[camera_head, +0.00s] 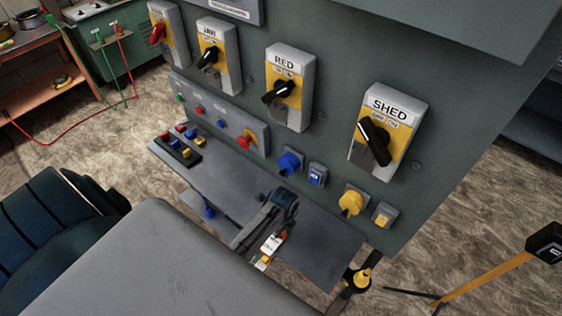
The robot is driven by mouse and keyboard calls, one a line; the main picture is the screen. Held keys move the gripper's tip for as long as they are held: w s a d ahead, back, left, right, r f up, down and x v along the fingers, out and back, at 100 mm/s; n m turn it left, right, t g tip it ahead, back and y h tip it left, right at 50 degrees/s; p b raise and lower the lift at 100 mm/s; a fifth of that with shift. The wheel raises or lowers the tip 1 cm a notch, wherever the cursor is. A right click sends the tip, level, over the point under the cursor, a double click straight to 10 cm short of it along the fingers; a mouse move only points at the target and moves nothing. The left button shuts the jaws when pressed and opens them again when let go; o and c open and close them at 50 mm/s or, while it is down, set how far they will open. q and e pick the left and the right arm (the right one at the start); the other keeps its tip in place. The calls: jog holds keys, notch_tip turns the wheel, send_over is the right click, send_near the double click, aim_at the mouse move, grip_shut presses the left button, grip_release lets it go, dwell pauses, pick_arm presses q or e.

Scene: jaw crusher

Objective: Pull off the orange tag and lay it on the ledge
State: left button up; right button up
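A small orange-and-white tag (272,244) shows at the lower middle, close beside a dark grey gripper that I take to be my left gripper (284,200). The gripper comes up from the lower left, over the ledge. Its fingers are dark and small, so I cannot tell whether they are open, or whether they touch the tag. Another small white and yellow-orange piece lies just below the tag; I cannot tell whether it is part of it. The grey ledge (325,250) runs along the foot of the panel. My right gripper is not in view.
The green-grey panel has several rotary switches, including one marked SHED (388,132) and one marked RED (289,87). Blue (290,162) and yellow (350,203) fittings sit just above the ledge. A tray of coloured pieces (160,145) stands at the ledge's left end.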

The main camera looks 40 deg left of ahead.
pick_arm(q)
jog(key=shift+f, duration=0.25)
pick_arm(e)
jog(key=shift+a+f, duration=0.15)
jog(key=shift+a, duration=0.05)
pick_arm(q)
jog(key=shift+f, duration=0.25)
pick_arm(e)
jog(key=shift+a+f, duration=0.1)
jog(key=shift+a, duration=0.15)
pick_arm(q)
jog(key=o, duration=1)
jog(key=shift+o, duration=0.2)
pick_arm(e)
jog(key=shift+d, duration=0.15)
pick_arm(q)
jog(key=shift+r, duration=0.15)
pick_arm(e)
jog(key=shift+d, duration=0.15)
